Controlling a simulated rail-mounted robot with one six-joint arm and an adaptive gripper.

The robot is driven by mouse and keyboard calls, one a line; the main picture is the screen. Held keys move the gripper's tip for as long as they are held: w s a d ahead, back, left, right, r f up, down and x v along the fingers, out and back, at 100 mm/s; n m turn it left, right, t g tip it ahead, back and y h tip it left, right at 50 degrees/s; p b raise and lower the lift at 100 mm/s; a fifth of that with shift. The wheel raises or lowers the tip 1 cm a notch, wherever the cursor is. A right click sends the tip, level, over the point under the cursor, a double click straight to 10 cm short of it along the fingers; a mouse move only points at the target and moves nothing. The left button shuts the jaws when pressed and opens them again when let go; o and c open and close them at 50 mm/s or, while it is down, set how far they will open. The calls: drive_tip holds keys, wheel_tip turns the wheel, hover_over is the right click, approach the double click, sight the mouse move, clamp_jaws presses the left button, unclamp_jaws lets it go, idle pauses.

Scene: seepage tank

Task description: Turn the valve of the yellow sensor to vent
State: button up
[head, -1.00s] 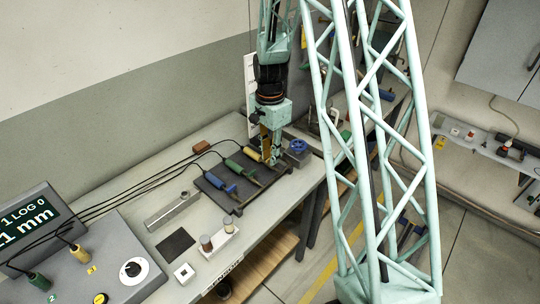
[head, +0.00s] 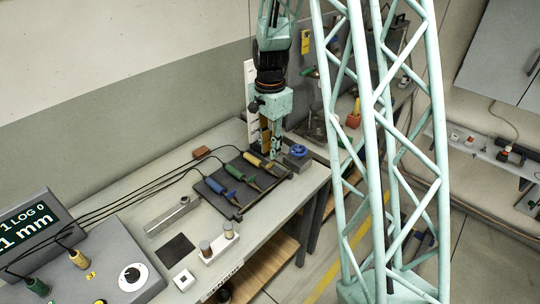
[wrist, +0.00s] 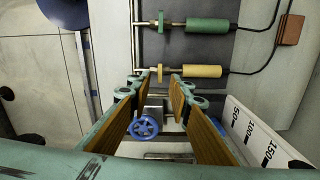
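The yellow sensor (head: 254,160) lies at the far end of a dark tray (head: 235,209), beside the green sensor (head: 234,171) and the blue sensor (head: 214,187). In the wrist view the yellow sensor (wrist: 202,71) has a brass stem with a small brass valve part (wrist: 160,72); its setting is too small to tell. My gripper (head: 273,158) is above the tray's far end, close to the yellow sensor. In the wrist view my gripper (wrist: 155,84) is open and empty, its fingertips below the valve part in the picture and apart from it.
A blue handwheel (head: 298,151) on a metal block stands right of the tray; it shows between my fingers in the wrist view (wrist: 144,127). A white scale (wrist: 258,140) is close to the right finger. Black cables cross the bench to a display console (head: 38,222).

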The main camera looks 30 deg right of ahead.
wheel_tip(320, 180, up, 6)
drive_tip(key=shift+r, duration=0.2)
idle(0.7)
drive_tip(key=shift+s+r, duration=0.1)
drive_tip(key=shift+r, duration=0.05)
wheel_tip(320, 180, up, 10)
drive_tip(key=n+t, duration=0.1)
drive_tip(key=n, duration=0.3)
hover_over(270, 164)
drive_tip(key=s+a, duration=0.6)
drive_tip(key=s+a+r+n, duration=0.3)
drive_tip(key=s+a+r, duration=0.2)
drive_tip(key=s+r, duration=0.3)
drive_tip(key=s+a+r+n+t, duration=0.1)
drive_tip(key=s+a+n, duration=0.1)
drive_tip(key=s, duration=0.5)
drive_tip(key=s+a+r+n+t, duration=0.1)
drive_tip(key=s+a+r+n, duration=0.1)
drive_tip(key=s, duration=0.6)
drive_tip(key=s+a+r+n+t, duration=0.1)
drive_tip(key=s+a+r+n, duration=0.1)
drive_tip(key=s+n, duration=0.3)
drive_tip(key=shift+s+a+r, duration=0.25)
drive_tip(key=shift+s+a, duration=0.4)
drive_tip(key=shift+s, duration=1.05)
